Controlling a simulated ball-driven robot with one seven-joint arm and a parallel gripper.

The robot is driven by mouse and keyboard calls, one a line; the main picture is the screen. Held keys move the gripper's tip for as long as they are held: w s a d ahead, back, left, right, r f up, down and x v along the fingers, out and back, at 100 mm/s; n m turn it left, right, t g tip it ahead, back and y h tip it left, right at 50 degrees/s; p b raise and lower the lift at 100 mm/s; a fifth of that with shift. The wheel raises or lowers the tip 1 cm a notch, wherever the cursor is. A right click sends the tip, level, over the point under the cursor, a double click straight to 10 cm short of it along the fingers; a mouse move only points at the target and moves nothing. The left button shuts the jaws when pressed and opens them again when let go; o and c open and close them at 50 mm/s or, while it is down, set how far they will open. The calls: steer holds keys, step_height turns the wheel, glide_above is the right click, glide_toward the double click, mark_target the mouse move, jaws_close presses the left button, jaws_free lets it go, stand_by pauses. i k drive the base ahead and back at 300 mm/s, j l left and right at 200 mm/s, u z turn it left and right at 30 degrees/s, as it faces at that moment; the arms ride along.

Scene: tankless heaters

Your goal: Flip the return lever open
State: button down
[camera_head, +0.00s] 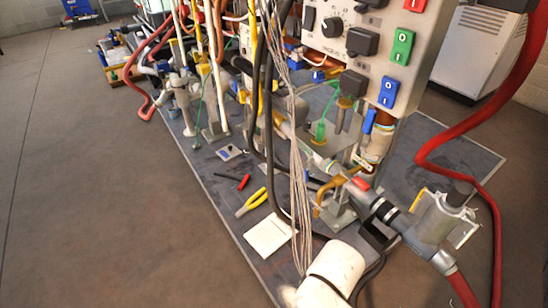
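A pipe run (300,138) slopes down to the right at the rack's lower right. A yellow curved lever-like handle (327,193) sits on its lower part, with a small red piece (361,184) beside it. A blue handle (369,121) and a green handle (320,131) show higher up. I cannot tell which one is the return lever, or whether it is open. My white arm link (333,270) enters at the bottom. A dark part (375,236) near its end, close to the grey pipe, may be my gripper; its fingers cannot be made out.
A control panel (345,50) with switches and green and blue buttons hangs above the pipes. Bundled cables (297,150) hang in front. Yellow-handled pliers (251,203) and a paper sheet (268,235) lie on the base. A red hose (440,150) curves at right. Floor at left is clear.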

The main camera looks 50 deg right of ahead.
mark_target(306, 172)
steer(key=i+j+z, duration=0.1)
steer(key=i+z, duration=0.2)
steer(key=i, duration=0.2)
steer(key=i+j+z, duration=0.25)
steer(key=i, duration=0.2)
